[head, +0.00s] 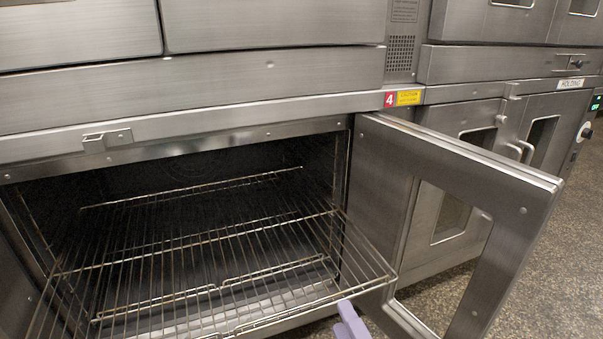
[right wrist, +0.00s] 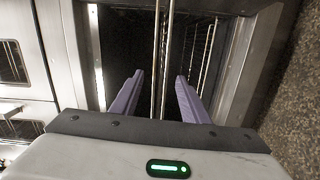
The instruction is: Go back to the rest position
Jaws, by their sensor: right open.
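My right gripper (head: 350,320) shows only as a pale purple finger at the bottom edge of the head view, close to the front right corner of a wire rack (head: 215,237). In the right wrist view, both purple fingers of my right gripper (right wrist: 159,80) are apart, with metal rack wires (right wrist: 156,55) showing in the gap between them. Whether the fingers touch the wires I cannot tell. The gripper is open. My left gripper is not in view.
The oven (head: 215,165) stands open, with the rack reaching out of its front. Its windowed door (head: 468,165) is swung out to the right of my right gripper. More steel ovens (head: 480,120) stand behind. Speckled floor (head: 540,270) shows at right.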

